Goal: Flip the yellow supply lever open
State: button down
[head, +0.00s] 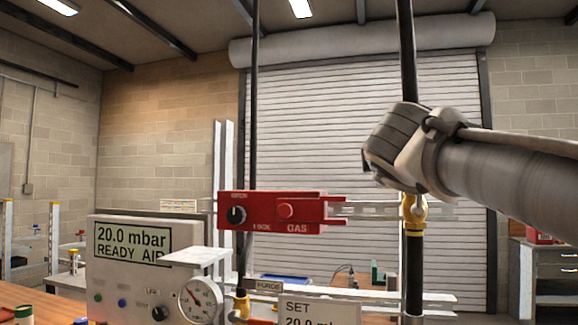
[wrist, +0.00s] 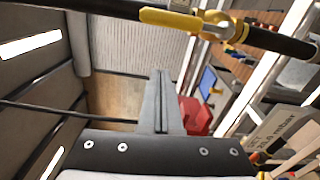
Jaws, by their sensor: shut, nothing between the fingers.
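The yellow supply lever (wrist: 168,18) shows at the top of the wrist view, lying along a black pipe (wrist: 275,40) and joined to a brass valve body (wrist: 216,24). In the head view the valve (head: 415,212) sits on the right-hand black pipe, just below my gripper, which hides most or all of the lever. My gripper (head: 372,168) is in front of that pipe at the right of the head view. In the wrist view its fingers (wrist: 160,75) are together and empty, with a visible gap in the picture between them and the lever.
A red gas box (head: 270,211) is mounted on a rail left of the valve. A panel reading 20.0 mbar (head: 135,243) and a round gauge (head: 201,301) stand lower left. Another brass valve (head: 241,304) is on the left pipe. A roller shutter (head: 320,120) is behind.

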jog(key=v, duration=0.8)
jog(key=shift+s+d, duration=0.2)
jog(key=shift+s, duration=0.1)
jog(key=shift+r, duration=0.1)
